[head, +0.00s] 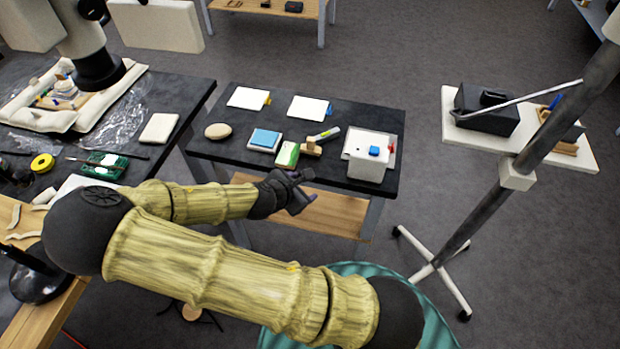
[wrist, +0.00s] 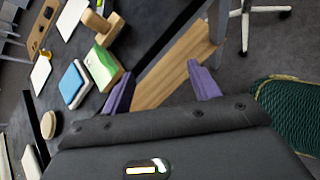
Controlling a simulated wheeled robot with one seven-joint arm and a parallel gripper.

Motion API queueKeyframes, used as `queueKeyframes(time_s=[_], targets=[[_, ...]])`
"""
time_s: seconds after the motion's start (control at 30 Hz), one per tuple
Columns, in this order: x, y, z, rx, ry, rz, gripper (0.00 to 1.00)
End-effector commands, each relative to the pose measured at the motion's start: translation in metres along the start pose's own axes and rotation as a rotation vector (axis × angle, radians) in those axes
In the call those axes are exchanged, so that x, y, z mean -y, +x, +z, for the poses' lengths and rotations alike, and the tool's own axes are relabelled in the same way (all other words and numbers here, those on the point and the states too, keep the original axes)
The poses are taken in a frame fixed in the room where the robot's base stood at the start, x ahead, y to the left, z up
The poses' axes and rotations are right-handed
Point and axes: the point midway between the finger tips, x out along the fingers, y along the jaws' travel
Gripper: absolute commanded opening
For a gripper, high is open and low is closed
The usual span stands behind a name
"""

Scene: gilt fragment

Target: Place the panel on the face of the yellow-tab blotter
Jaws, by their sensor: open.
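The panel appears to be the small wooden block with a green and white painted face (head: 287,155). It lies tilted or propped near the front of the dark table, and it shows in the wrist view (wrist: 101,68). The yellow-tab blotter is the white sheet (head: 246,97) at the back left of that table. Its yellow tab shows in the wrist view, where the sheet (wrist: 40,74) lies beyond the blue pad. My gripper (head: 301,190) is open and empty, in front of the table edge, apart from the panel. Its purple fingers (wrist: 158,82) show in the wrist view.
A second white sheet with a blue tab (head: 309,108) lies right of the first. A blue-topped pad (head: 264,139), an oval stone (head: 217,131), a wooden-handled tool (head: 312,148) and a white box (head: 370,157) surround the panel. A stand pole (head: 480,215) rises at right.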

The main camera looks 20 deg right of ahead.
Motion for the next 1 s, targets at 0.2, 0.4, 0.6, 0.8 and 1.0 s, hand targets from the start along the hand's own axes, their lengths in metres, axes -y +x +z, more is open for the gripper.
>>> queueKeyframes(time_s=[0.2, 0.4, 0.6, 0.8, 1.0], targets=[[0.04, -0.004, -0.009, -0.194, 0.465, -0.251, 0.61], [0.05, -0.029, -0.007, -0.315, 0.855, -0.438, 0.61], [0.046, -0.062, 0.013, -0.395, 1.217, -0.579, 0.61], [0.042, -0.099, 0.048, -0.428, 1.551, -0.674, 0.61], [0.045, -0.128, 0.082, -0.414, 1.809, -0.712, 0.61]])
